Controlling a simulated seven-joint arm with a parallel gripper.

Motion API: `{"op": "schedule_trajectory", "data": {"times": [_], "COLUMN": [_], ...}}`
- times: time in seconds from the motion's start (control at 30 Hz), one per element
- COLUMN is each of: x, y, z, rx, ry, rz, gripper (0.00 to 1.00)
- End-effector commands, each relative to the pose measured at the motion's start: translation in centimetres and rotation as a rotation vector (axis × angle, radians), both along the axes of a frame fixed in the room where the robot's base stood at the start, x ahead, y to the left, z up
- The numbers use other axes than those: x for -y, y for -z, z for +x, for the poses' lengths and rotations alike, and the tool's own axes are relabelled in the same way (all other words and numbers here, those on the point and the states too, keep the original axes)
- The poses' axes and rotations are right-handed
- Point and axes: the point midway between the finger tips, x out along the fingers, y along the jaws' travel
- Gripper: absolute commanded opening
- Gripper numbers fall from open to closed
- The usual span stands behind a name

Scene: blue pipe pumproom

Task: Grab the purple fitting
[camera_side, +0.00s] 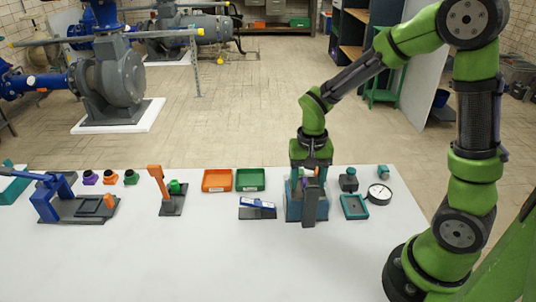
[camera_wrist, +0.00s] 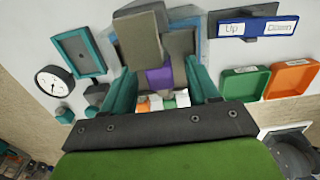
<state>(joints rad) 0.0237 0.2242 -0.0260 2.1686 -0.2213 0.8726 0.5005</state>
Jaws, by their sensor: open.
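My gripper (camera_side: 309,180) points down over a blue-grey block-like holder (camera_side: 293,210) right of the table's middle. In the wrist view its two teal fingers (camera_wrist: 161,92) are apart. A purple piece (camera_wrist: 158,77), which looks like the purple fitting, shows between them, apparently at the holder. Its lower part and any contact with the fingers cannot be made out. Small orange, white and green bits show just below it in that view. Another purple piece with a dark top (camera_side: 90,178) stands at the table's far left, beside similar orange and green ones.
An orange tray (camera_side: 217,190) and a green tray (camera_side: 251,190) lie left of my gripper. A blue-labelled switch plate (camera_side: 257,207) lies nearer. A teal tray (camera_side: 354,207) and a round gauge (camera_side: 379,194) lie to the right. The front of the white table is clear.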

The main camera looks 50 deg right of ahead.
Motion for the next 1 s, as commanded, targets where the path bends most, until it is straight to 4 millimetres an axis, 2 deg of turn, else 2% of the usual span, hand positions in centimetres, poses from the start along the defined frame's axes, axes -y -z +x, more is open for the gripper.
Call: {"op": "schedule_trajectory", "data": {"times": [0.23, 0.6, 0.87, 1.0], "x": [0.0, 0.0, 0.0, 0.0], "y": [0.1, 0.1, 0.0, -1.4], "z": [0.0, 0.0, 0.0, 0.1], "rx": [0.001, 0.001, 0.001, 0.006], "ry": [0.001, 0.0, 0.0, 0.0], "rz": [0.001, 0.001, 0.0, 0.0], "gripper": [0.58, 0.01, 0.0, 0.0]}}
